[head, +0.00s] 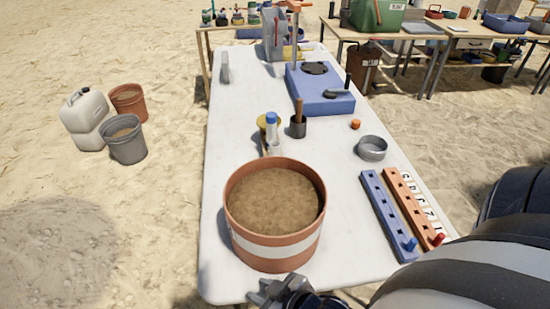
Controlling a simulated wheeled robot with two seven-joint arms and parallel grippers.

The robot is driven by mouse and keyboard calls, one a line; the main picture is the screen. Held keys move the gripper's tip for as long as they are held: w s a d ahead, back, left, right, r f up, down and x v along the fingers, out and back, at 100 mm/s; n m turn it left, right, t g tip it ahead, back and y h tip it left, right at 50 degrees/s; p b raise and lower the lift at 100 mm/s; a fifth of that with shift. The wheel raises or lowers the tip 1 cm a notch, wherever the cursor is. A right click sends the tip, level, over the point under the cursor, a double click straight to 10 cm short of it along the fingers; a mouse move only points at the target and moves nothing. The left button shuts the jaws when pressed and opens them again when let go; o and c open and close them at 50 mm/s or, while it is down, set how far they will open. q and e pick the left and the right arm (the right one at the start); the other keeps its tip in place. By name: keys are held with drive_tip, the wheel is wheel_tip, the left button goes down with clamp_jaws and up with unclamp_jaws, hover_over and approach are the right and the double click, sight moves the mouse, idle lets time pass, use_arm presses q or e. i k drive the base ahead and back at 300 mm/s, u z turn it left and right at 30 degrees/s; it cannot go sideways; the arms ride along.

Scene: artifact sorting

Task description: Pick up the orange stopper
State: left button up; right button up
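A small orange stopper (355,124) stands on the white table, right of the middle. It is behind the grey metal bowl (372,148) and in front of the blue case (322,92). My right gripper (272,291) is low at the table's front edge, in front of the large brown pot (274,225) and far from the stopper. It is partly cut off by the bottom of the picture, and its finger gap is not clear. My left gripper is not in view.
The sand-filled pot takes up the near middle of the table (222,130). Blue (385,212) and orange (408,200) peg racks lie at the right edge. A blue-capped bottle (271,130) and a dark cup (298,126) stand mid-table. Bare tabletop surrounds the stopper.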

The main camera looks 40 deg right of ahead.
sight(356, 123)
drive_tip(key=u, duration=1.35)
drive_tip(key=k, duration=0.55)
drive_tip(key=z, duration=2.8)
